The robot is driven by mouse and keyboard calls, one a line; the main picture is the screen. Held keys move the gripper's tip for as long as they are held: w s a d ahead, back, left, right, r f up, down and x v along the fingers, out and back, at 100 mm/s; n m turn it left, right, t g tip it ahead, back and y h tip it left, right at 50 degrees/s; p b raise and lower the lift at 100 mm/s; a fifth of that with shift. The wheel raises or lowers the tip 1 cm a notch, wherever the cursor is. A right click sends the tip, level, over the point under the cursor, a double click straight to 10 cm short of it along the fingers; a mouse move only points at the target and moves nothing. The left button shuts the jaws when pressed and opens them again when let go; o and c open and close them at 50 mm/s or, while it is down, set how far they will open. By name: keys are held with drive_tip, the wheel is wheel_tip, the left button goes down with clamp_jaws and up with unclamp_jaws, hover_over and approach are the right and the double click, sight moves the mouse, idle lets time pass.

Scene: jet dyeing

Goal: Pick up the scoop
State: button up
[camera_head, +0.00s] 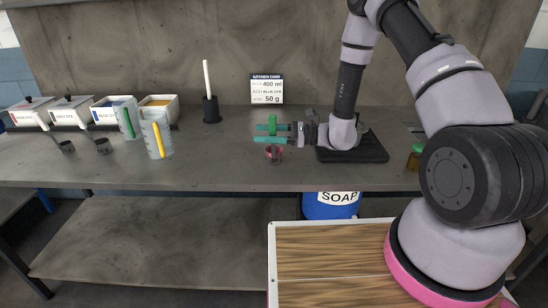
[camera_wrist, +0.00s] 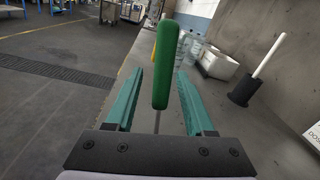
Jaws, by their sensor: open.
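The scoop's green handle (camera_head: 272,123) stands roughly upright over the middle of the counter. A small dark reddish cup (camera_head: 274,154), apparently the scoop's bowl, shows below it. My gripper (camera_head: 271,134) points left along the counter, with its teal fingers one on each side of the handle. In the wrist view the green handle (camera_wrist: 161,65) rises between the two open fingers (camera_wrist: 157,100), with a gap on both sides. A thin stem shows under the handle. The bowl is hidden in the wrist view.
Two jugs, one with a yellow handle (camera_head: 157,141), and several white bins (camera_head: 72,112) stand at the left. A black holder with a white stick (camera_head: 211,108) and a recipe sign (camera_head: 267,90) stand behind. A black mat (camera_head: 352,150) lies at right.

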drive_tip(key=shift+c, duration=0.3)
clamp_jaws()
idle(1.1)
